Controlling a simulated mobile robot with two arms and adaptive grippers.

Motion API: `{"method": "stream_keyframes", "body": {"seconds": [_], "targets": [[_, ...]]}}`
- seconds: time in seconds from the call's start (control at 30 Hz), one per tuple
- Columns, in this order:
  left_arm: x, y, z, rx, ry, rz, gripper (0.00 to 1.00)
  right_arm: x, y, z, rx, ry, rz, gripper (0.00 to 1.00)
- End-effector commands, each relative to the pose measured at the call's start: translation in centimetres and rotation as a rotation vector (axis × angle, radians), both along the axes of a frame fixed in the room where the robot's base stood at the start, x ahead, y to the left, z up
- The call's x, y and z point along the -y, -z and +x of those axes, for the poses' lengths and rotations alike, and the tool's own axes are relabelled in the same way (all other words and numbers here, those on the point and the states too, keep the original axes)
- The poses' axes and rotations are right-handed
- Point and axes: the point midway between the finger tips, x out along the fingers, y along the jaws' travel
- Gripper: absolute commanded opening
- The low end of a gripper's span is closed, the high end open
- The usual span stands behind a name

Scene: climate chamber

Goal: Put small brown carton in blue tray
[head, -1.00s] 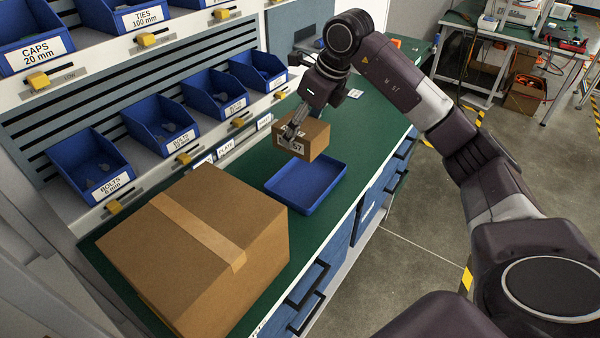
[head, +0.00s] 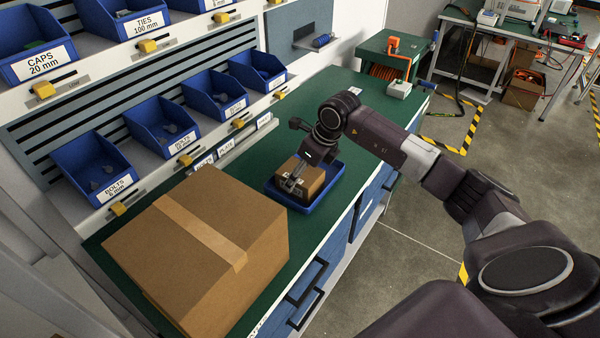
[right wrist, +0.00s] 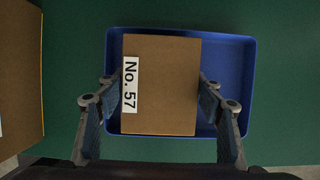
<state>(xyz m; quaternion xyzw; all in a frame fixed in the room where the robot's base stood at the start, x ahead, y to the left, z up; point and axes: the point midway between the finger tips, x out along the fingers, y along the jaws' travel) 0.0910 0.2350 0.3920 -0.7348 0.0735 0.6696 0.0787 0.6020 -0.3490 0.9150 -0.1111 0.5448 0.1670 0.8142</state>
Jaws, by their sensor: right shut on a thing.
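The small brown carton (head: 308,179) is inside the outline of the blue tray (head: 301,208) on the green bench top. In the right wrist view the carton (right wrist: 165,85) bears a "No. 57" label and lies toward the left part of the tray (right wrist: 230,38). My right gripper (head: 294,184) has its fingers on two opposite sides of the carton, and both fingers show in the right wrist view (right wrist: 160,100). I cannot tell whether the carton's underside touches the tray floor. My left gripper is not in view.
A large taped carton (head: 205,245) stands on the bench left of the tray. Blue bins (head: 92,168) line the rack behind. Bare green surface lies beyond the tray.

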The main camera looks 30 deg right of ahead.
Motion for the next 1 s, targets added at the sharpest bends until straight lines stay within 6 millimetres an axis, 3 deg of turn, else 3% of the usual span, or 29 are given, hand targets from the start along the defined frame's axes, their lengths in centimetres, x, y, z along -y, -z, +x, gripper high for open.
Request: {"method": "stream_keyframes", "body": {"seconds": [0.2,0.23,0.4,0.77,1.0], "targets": [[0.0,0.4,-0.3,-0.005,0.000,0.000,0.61,0.0,0.2,0.1,0.002,0.000,0.000,0.30],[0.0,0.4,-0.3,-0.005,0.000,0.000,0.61,0.0,0.3,0.0,0.000,0.000,0.000,0.62],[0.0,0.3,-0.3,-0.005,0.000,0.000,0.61,0.0,0.1,0.0,0.000,0.000,0.000,0.79],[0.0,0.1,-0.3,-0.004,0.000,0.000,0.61,0.1,-0.4,0.0,0.002,0.000,0.000,0.79],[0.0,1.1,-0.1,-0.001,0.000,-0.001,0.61,0.8,-4.3,-1.4,0.007,0.001,-0.003,0.79]]}}
